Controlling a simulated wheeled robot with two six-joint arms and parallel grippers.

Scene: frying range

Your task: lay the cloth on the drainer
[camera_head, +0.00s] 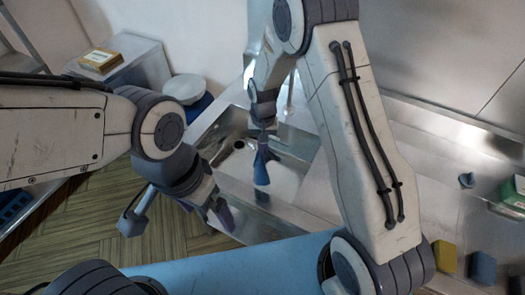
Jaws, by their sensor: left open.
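A blue cloth (261,172) hangs in a narrow bunch over the steel sink (232,164). My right gripper (263,126) points down and is shut on the cloth's upper end. The cloth's lower end hangs free; whether it touches the sink is hard to tell. My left gripper (179,212) is open and empty, left of the sink and over the wooden floor, its fingers wide apart. I cannot clearly make out the drainer; bare steel worktop lies right of the sink, partly hidden by my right arm.
A yellow sponge (445,256), a blue sponge (482,268), a green block (514,192) and a small blue-grey piece (467,181) lie on the right-hand worktop. A white bowl (185,87) and a yellow box (99,60) on a grey cabinet are at the back left.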

